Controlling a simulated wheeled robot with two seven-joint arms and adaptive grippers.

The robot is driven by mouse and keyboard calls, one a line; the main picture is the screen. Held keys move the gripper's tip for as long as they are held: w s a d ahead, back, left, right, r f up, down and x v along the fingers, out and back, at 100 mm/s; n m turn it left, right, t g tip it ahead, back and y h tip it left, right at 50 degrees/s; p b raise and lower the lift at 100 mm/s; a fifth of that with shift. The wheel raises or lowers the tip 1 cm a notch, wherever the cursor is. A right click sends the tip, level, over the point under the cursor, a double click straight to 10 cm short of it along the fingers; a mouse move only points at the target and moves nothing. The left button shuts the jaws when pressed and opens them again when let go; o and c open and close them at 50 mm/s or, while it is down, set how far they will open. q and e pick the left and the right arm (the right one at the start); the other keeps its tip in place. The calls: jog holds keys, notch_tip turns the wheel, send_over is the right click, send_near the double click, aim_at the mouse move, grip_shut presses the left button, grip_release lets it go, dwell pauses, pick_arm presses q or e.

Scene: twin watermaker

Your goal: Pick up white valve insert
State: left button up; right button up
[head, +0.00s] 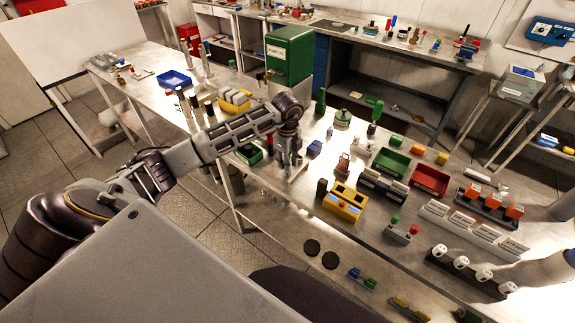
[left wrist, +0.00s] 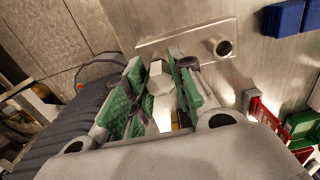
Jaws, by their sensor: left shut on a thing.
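My left gripper (head: 288,160) is over the near edge of the long metal table in the head view, fingers pointing down. In the left wrist view, the left gripper (left wrist: 160,90) has its green-padded fingers on both sides of a white faceted piece, which looks like the white valve insert (left wrist: 158,76). The fingers are shut on it, and its lower part is partly hidden by them. I cannot make out the insert in the head view. My right gripper is not in view.
A metal plate with a dark round knob or hole (left wrist: 224,47) lies behind the fingers. A green pump box (head: 289,53) stands behind.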

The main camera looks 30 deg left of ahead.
pick_arm(q)
jog(key=shift+r+b, duration=0.6)
jog(key=shift+r, duration=3.7)
jog(key=o, duration=0.3)
jog(key=c, duration=0.3)
